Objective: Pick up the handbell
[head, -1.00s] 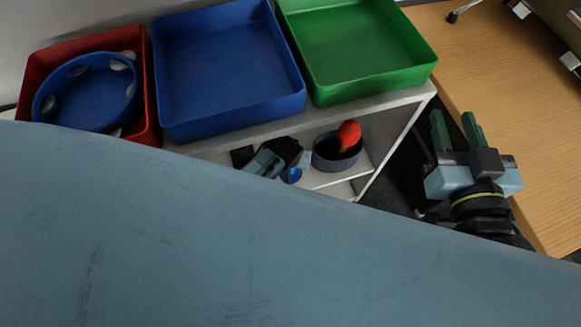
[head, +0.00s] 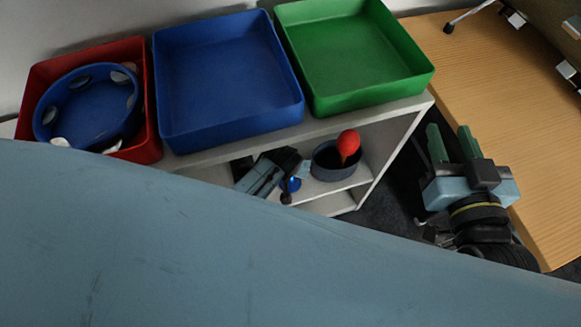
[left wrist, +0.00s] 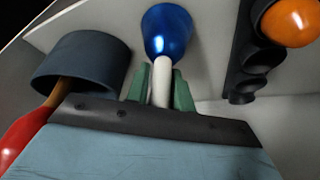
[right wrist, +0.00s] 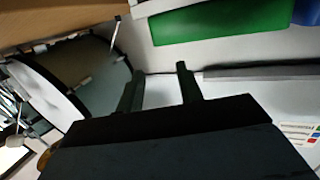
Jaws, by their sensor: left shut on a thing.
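The handbell (left wrist: 166,34) has a blue metallic bell and a white handle in the left wrist view. My left gripper (left wrist: 160,82) is shut on the white handle, with a green finger on each side. In the head view a small blue part of the handbell (head: 291,184) shows on the shelf level under the trays, beside my left gripper (head: 300,170), which is partly hidden by my arm. My right gripper (head: 452,140) is open and empty, to the right of the shelf; it also shows in the right wrist view (right wrist: 158,82).
A dark round pot (head: 325,170) with a red-headed maraca (head: 348,142) stands close beside the handbell. Above are a red tray (head: 150,110) holding a blue tambourine (head: 90,105), an empty blue tray (head: 225,70) and an empty green tray (head: 350,50). A wooden table (head: 490,90) is at right.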

